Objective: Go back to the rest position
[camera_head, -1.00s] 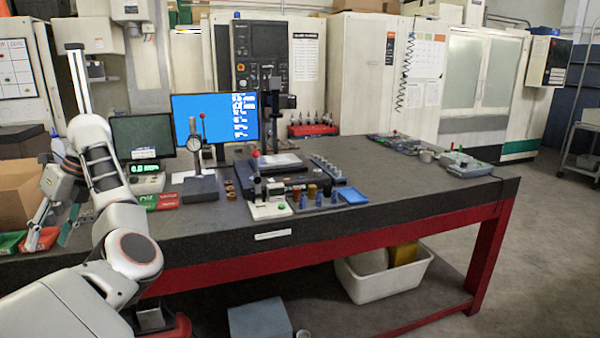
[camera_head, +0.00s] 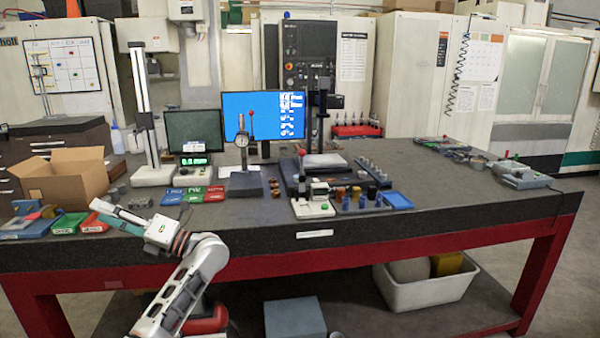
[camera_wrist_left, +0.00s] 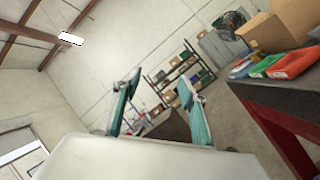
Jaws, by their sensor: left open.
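My left gripper (camera_head: 118,214) is at the front left edge of the dark workbench (camera_head: 440,193) in the head view, its arm bent up from below. In the left wrist view its two teal-lined fingers (camera_wrist_left: 158,108) stand wide apart with nothing between them. Past them are the room's wall and a distant shelf (camera_wrist_left: 180,75). My right gripper is in neither view.
Red, green and blue trays (camera_head: 94,222) and a cardboard box (camera_head: 62,178) stand at the bench's left, close to the left gripper. A dial gauge stand (camera_head: 243,165), monitor (camera_head: 264,116) and mould parts (camera_head: 330,162) fill the middle. A white bin (camera_head: 425,285) sits below.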

